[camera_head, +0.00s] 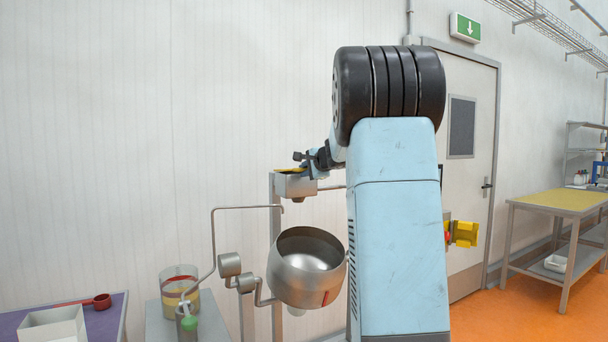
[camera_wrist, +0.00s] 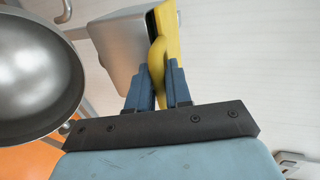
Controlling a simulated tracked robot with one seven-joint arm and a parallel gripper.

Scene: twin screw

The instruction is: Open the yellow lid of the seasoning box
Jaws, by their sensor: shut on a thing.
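The seasoning box (camera_head: 297,187) is a small grey metal box on a post, left of my arm in the head view. Its yellow lid (camera_head: 291,171) shows as a thin strip at the top. In the wrist view, the box's grey side (camera_wrist: 116,52) is beside the yellow lid (camera_wrist: 168,36), with a dark strip between them. My gripper (camera_wrist: 160,72) has its two blue fingers on either side of the lid's curved yellow handle and is shut on it. In the head view, my gripper (camera_head: 308,162) is partly hidden by the wrist. I cannot tell whether the lid is raised.
A round steel bowl (camera_head: 306,270) hangs below the box; it also shows close by in the wrist view (camera_wrist: 36,75). A bent metal pipe (camera_head: 213,238) stands to the left. A glass container (camera_head: 179,283) sits on a side table. The wall is close behind.

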